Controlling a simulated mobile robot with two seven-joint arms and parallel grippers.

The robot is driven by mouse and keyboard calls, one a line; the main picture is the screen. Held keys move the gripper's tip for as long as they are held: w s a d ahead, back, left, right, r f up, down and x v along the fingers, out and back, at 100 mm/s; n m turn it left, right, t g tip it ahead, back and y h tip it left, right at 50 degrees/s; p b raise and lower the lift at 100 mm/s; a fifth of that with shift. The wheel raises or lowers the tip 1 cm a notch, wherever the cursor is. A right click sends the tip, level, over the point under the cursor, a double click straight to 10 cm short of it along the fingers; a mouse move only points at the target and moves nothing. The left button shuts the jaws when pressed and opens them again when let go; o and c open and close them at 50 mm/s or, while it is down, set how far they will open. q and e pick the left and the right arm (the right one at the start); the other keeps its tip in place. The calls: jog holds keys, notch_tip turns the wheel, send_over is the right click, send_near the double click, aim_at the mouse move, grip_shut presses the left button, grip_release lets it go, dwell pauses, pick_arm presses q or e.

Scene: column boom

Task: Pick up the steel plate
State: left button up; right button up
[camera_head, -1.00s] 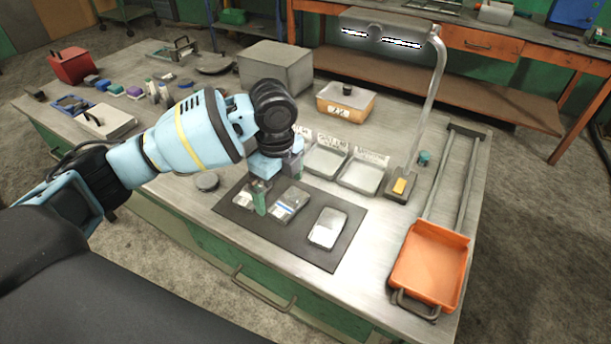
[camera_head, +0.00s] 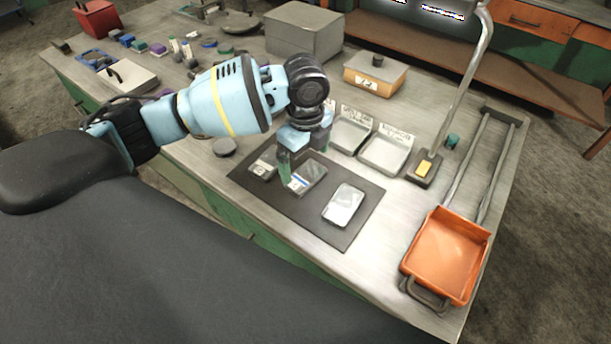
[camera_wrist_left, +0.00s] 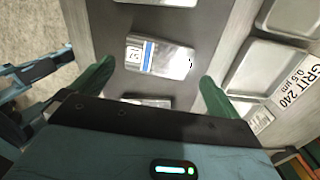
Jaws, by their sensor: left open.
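Three flat metal plates lie in a row on a dark mat (camera_head: 300,212). The left one (camera_head: 262,168) is partly under my gripper, the middle one (camera_head: 308,177) has a blue stripe and a label, and the right one (camera_head: 343,205) is bright and bare. I cannot tell by sight which is steel. My left gripper (camera_head: 300,158) is open and empty above the mat, by the left and middle plates. In the left wrist view its green fingers (camera_wrist_left: 154,84) stand apart, with the striped plate (camera_wrist_left: 165,57) beyond and between them. My right gripper is not in view.
Shallow trays (camera_head: 386,155) with grit labels stand behind the mat. A lamp base (camera_head: 424,168) and an orange tray (camera_head: 447,255) on rails are to the right. A grey box (camera_head: 303,32) and a lidded container (camera_head: 375,76) stand further back.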

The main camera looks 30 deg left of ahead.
aim_at(305, 175)
pick_arm(q)
notch_tip(305, 175, down, 4)
jog(key=shift+f, duration=0.2)
jog(key=shift+r, duration=0.1)
jog(key=c, duration=1.2)
